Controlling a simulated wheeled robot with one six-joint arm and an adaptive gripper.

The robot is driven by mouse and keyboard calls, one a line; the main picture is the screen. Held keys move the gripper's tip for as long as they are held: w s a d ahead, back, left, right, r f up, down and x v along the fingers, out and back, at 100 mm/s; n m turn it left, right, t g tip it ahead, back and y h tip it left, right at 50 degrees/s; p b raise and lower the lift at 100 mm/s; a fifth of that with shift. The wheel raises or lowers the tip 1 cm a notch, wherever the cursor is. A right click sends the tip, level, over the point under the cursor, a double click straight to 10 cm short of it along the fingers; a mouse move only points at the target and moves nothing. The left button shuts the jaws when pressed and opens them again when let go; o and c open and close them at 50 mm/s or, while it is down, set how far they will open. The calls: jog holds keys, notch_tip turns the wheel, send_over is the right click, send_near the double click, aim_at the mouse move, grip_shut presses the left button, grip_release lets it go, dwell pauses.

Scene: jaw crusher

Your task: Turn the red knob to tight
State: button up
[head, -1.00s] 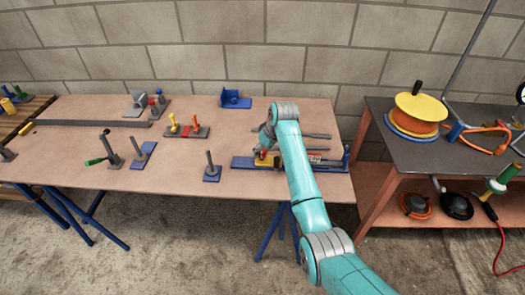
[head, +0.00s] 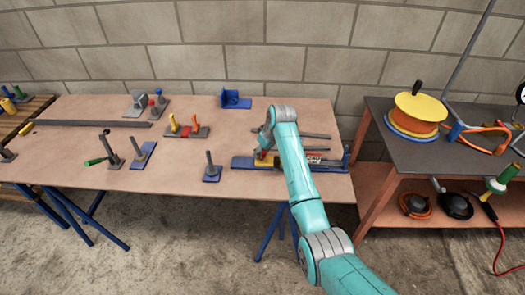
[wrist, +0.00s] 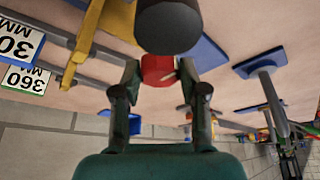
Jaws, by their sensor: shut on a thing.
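The red knob (wrist: 157,70) sits between my two fingers in the wrist view, with a finger against each side. My gripper (wrist: 159,74) is shut on it. A thick dark cylinder (wrist: 168,26) stands close in front of the knob and covers part of the view. In the head view the knob is mostly hidden by my arm; my gripper is over the blue-based fixture (head: 243,163) at the right end of the table. The knob's turn position cannot be read.
A yellow bar (wrist: 89,40) and printed number labels (wrist: 18,40) lie left of my fingers in the wrist view. Several small fixtures, such as a grey one with red and yellow handles (head: 185,130), stand on the wooden table (head: 100,178). A dark bench (head: 440,150) stands at right.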

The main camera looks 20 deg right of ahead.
jog(key=m, duration=0.2)
jog(key=m+h, duration=0.1)
jog(key=m, duration=0.1)
jog(key=shift+a+h, duration=0.15)
jog(key=shift+h, duration=0.15)
jog(key=m, duration=0.2)
jog(key=m+h, duration=0.1)
jog(key=m, duration=0.1)
jog(key=shift+m+h, duration=0.3)
jog(key=m, duration=0.2)
jog(key=m+h, duration=0.1)
jog(key=m, duration=0.1)
jog(key=shift+a+g+h, duration=0.15)
jog(key=shift+g+h, duration=0.15)
jog(key=shift+g, duration=0.1)
jog(key=shift+w+m+g+h, duration=0.1)
jog(key=shift+m+g+h, duration=0.25)
jog(key=shift+m, duration=0.9)
jog(key=shift+m+g+h, duration=0.25)
jog(key=shift+m+g, duration=0.1)
jog(key=shift+m, duration=0.9)
jog(key=o, duration=1.1)
jog(key=shift+o, duration=0.2)
